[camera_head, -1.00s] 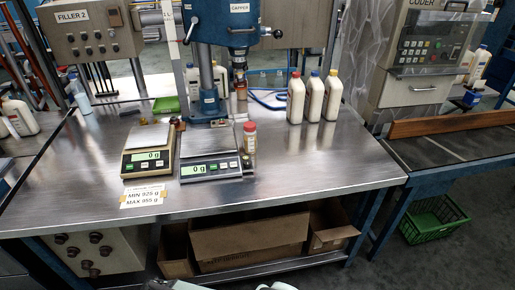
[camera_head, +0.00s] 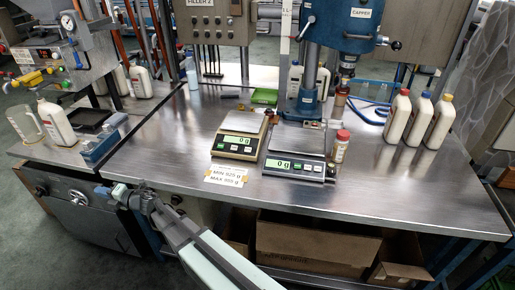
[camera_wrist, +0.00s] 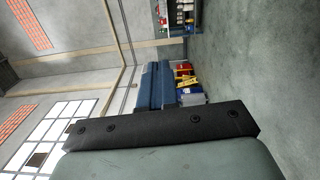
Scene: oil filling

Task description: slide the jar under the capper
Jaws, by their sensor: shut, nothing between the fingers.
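A small jar with a red cap and pale label (camera_head: 340,147) stands upright on the steel bench, just right of the right-hand scale. The blue capper (camera_head: 358,22) stands behind the scales on its column, its head reaching right. A small brownish item (camera_head: 341,98) shows below the capper's spindle; what it is I cannot make out. My gripper (camera_head: 104,190) is at the end of my arm, low at the left, in front of the bench's left part and far from the jar. It is shut and empty. The wrist view shows no jar or capper.
Two scales stand mid-bench, the left (camera_head: 238,139) and the right (camera_head: 296,166), both reading 0 g. Three capped bottles (camera_head: 420,120) stand at right. A clear jug (camera_head: 27,125) and white bottle (camera_head: 55,122) stand on the left station. The bench front right is clear.

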